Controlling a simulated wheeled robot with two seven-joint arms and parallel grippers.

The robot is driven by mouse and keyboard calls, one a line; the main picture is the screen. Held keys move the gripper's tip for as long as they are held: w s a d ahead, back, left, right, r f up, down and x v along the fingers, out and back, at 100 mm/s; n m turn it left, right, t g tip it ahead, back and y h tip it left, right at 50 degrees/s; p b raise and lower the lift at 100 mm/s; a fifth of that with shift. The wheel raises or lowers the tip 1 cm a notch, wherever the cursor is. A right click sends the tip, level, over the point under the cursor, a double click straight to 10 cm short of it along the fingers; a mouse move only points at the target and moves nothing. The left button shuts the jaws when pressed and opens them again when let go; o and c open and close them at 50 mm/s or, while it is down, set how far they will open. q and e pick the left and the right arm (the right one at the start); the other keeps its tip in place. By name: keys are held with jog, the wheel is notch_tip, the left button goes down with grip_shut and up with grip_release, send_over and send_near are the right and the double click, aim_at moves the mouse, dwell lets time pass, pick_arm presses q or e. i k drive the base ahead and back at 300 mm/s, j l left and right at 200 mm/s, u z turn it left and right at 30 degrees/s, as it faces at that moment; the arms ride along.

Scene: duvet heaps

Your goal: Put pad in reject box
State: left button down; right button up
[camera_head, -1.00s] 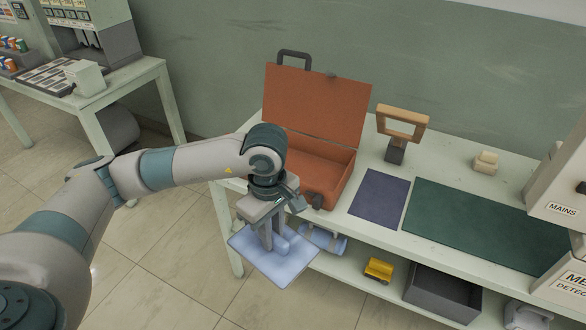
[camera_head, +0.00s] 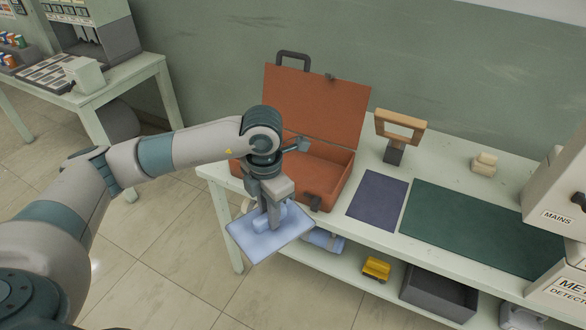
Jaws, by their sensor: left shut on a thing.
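A light blue flat pad (camera_head: 268,243) with a raised grip on top hangs in front of the table's front edge. My left gripper (camera_head: 270,220) is shut on the pad's raised grip and holds it nearly level, below the height of the tabletop. A grey open box (camera_head: 440,291) stands on the lower shelf at the right; I cannot tell whether it is the reject box. An open orange case (camera_head: 322,172) sits on the tabletop behind my left gripper, partly hidden by my arm. My right gripper is not in view.
A purple mat (camera_head: 378,195) and a green mat (camera_head: 470,228) lie on the table (camera_head: 352,222). A wooden-framed tool (camera_head: 398,130) stands behind them. A yellow object (camera_head: 376,267) and a blue roll (camera_head: 322,240) are on the lower shelf. White cabinets (camera_head: 560,190) bound the right.

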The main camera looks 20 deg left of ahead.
aim_at(309, 177)
jog(key=i, duration=0.95)
